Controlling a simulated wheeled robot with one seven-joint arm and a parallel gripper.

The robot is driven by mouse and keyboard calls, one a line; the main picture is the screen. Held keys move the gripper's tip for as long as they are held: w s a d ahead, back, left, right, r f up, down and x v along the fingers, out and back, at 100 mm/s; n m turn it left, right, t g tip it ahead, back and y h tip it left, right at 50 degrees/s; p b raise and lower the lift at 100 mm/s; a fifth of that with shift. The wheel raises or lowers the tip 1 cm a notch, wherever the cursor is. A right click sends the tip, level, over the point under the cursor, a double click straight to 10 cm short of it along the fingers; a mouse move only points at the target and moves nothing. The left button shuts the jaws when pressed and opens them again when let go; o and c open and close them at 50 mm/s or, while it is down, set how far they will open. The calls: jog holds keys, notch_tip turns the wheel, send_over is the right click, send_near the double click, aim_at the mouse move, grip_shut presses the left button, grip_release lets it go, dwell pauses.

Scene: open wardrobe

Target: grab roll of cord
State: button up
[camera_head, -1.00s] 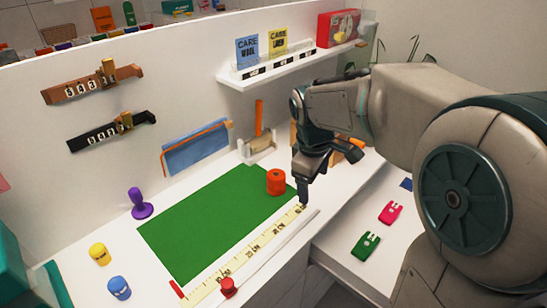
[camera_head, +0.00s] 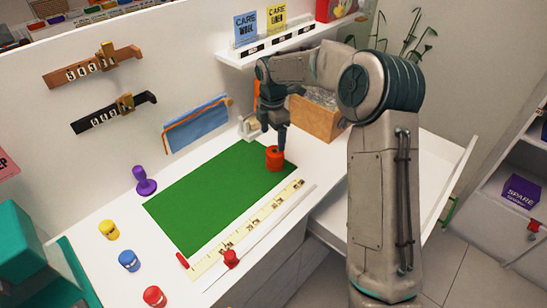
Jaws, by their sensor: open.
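The roll of cord, an orange-red spool (camera_head: 274,158), stands upright on the far right part of the green mat (camera_head: 205,208). My gripper (camera_head: 279,146) points down right at the spool, with its finger in front of or against the spool's upper part. The gripper is open. Whether its fingers straddle the spool or touch it cannot be told from this view, since one finger hides part of the spool's top.
A yellow measuring tape (camera_head: 250,229) lies along the mat's front edge. A purple stamp-like object (camera_head: 145,182) stands left of the mat. A wooden box (camera_head: 318,117) stands behind my arm. A red knob (camera_head: 231,258) lies near the tape. The mat's middle is clear.

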aim_at(273, 153)
notch_tip(273, 153, down, 6)
jog(key=shift+f+p, duration=0.2)
jog(key=shift+p, duration=0.15)
jog(key=shift+w+d+f+p, duration=0.15)
jog(key=shift+f+p, duration=0.15)
jog(key=shift+f, duration=0.6)
jog(key=shift+w+a+f+p, duration=0.15)
jog(key=shift+f+p, duration=0.1)
jog(key=shift+f, duration=0.6)
jog(key=shift+w+d+f+p, duration=0.15)
jog(key=shift+f+p, duration=0.15)
jog(key=shift+f, duration=0.6)
jog(key=c, duration=1.1)
